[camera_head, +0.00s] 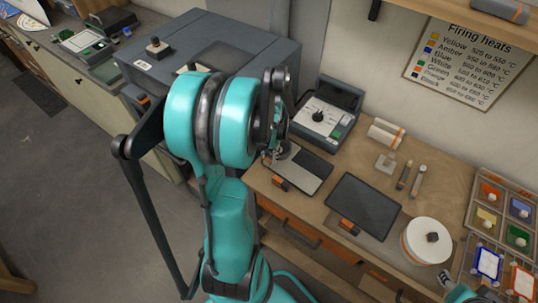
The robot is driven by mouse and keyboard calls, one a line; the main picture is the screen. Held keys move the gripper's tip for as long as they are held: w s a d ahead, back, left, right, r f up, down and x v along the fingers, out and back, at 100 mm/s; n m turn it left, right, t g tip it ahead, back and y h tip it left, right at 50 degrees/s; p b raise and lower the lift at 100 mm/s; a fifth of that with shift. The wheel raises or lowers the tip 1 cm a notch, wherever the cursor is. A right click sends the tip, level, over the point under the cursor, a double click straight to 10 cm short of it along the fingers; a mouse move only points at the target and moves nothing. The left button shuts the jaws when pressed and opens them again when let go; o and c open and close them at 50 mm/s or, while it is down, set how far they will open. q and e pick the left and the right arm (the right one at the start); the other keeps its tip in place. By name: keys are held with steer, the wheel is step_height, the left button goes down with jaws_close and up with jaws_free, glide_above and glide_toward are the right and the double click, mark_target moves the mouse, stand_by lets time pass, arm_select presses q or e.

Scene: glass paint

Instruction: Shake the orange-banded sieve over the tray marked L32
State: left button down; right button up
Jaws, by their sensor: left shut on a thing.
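A round white drum with an orange band and a dark knob on top (427,240) stands at the right of the bench; it looks like the orange-banded sieve. My left gripper (274,154) is by the left tray's back left corner, partly hidden by my teal arm. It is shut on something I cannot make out.
A grey control box with a dial (323,116) stands behind the left tray. White rolls (386,134) and small tools (410,178) lie farther back. A rack of coloured pots (503,212) is at the right. A large grey kiln-like box (205,55) stands at the back left.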

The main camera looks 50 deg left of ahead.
arm_select(q)
steer(key=w+d+p, duration=0.1)
steer(key=w+d, duration=0.8)
steer(key=d, duration=0.5)
steer(key=s+a, duration=0.1)
steer(key=a, duration=0.4)
steer(key=a+b, duration=0.1)
steer(key=a, duration=0.5)
steer(key=s+a, duration=0.1)
steer(key=a, duration=0.4)
steer(key=shift+s+a, duration=0.2)
steer(key=shift+s, duration=0.15)
steer(key=w+d+b, duration=0.1)
steer(key=w+d, duration=0.2)
steer(key=d, duration=1.3)
steer(key=shift+d, duration=0.3)
steer(key=shift+r, duration=0.15)
step_height(320, 180, up, 5)
steer(key=p, duration=0.3)
steer(key=shift+s, duration=0.1)
stand_by(0.5)
